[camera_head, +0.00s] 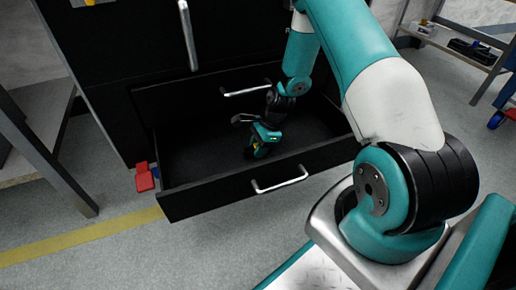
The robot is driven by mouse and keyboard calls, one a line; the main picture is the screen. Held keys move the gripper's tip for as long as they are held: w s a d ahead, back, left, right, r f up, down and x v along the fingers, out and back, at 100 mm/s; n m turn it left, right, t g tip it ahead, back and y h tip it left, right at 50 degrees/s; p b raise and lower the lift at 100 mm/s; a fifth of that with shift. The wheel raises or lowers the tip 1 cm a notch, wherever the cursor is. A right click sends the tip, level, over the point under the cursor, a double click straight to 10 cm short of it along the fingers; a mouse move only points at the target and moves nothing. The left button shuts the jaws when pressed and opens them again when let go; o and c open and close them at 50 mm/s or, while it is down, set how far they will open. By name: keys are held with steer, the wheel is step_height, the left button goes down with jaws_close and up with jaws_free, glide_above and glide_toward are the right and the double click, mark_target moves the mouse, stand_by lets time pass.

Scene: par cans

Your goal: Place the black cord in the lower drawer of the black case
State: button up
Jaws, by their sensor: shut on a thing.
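The black case (100,75) stands at the back left. Its lower drawer (215,198) is pulled open toward me, with a silver handle on its front. My gripper (256,152) points down inside the open drawer, over its dark floor, and is shut on the black cord (260,152). The cord is dark against the dark drawer and mostly hidden by the gripper, so I cannot tell whether it touches the drawer floor.
The closed drawer above has a silver handle (246,91). A red object (145,177) is on the floor left of the drawer. Shelving stands at the left (40,140) and a grey shelf (458,48) at the right. The drawer floor right of my gripper looks clear.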

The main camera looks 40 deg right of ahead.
mark_target(250, 151)
steer(key=o, duration=1)
steer(key=shift+f, duration=0.1)
steer(key=p+v, duration=0.8)
steer(key=v, duration=0.4)
steer(key=s+a+r+n, duration=0.3)
steer(key=a+r+n, duration=1)
steer(key=a+r, duration=0.45)
steer(key=s+a+r+n, duration=0.3)
steer(key=s+r+n, duration=0.1)
steer(key=s+n, duration=0.1)
steer(key=s+a+r+n, duration=0.3)
steer(key=s+r+n, duration=0.1)
steer(key=s, duration=0.3)
steer(key=s+a+r+n+g, duration=0.1)
steer(key=s+a+r+n, duration=0.2)
steer(key=s+n, duration=0.3)
steer(key=shift+s+a+r, duration=0.1)
steer(key=shift+r, duration=0.35)
steer(key=shift+s+a+r, duration=0.1)
steer(key=shift+s+r, duration=0.05)
steer(key=shift+r, duration=0.3)
